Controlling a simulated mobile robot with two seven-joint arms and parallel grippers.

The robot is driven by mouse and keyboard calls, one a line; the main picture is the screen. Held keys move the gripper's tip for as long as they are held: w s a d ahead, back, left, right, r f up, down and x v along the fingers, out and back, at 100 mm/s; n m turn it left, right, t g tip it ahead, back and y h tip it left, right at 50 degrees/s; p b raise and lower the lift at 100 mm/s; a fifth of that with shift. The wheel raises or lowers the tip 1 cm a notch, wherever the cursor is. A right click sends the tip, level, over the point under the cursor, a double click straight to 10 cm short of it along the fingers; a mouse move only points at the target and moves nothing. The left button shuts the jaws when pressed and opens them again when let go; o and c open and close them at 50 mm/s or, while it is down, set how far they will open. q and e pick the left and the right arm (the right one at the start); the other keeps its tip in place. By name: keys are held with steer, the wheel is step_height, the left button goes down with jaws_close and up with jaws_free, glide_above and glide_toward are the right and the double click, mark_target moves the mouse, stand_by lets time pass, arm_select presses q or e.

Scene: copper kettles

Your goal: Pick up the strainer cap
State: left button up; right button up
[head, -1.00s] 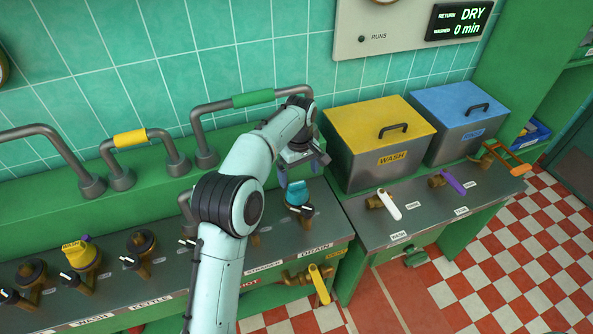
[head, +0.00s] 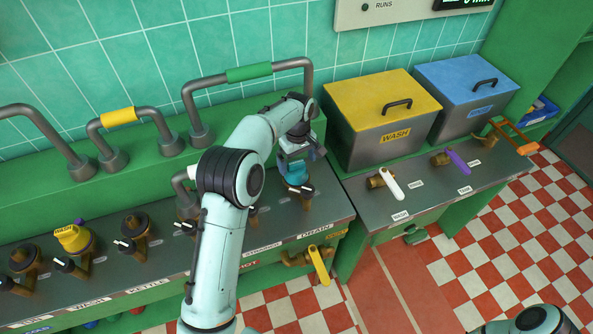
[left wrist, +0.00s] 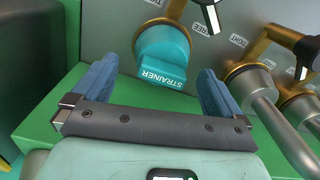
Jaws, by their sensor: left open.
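The strainer cap (head: 297,174) is a teal cap on a brass fitting at the right end of the grey counter panel. In the left wrist view the cap (left wrist: 163,52) shows the word STRAINER. My left gripper (head: 295,158) is directly above the cap in the head view and hides part of it. In the left wrist view my left gripper (left wrist: 158,68) is open, with one blue finger on each side of the cap's near end and gaps between. My right gripper is not in view.
A yellow-lidded WASH bin (head: 384,117) and a blue-lidded bin (head: 467,95) stand to the right. Dark-handled brass valves (left wrist: 245,75) are close right of the cap in the wrist view. A yellow-handled tap (head: 318,264) hangs at the counter front.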

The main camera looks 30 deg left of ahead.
mark_target(297, 168)
arm_select(q)
step_height(297, 168, down, 4)
steer(key=shift+s+f, duration=0.15)
steer(key=shift+f, duration=0.05)
steer(key=c, duration=0.9)
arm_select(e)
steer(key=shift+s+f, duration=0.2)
arm_select(q)
steer(key=shift+r, duration=0.15)
step_height(297, 168, up, 20)
steer(key=p, duration=0.3)
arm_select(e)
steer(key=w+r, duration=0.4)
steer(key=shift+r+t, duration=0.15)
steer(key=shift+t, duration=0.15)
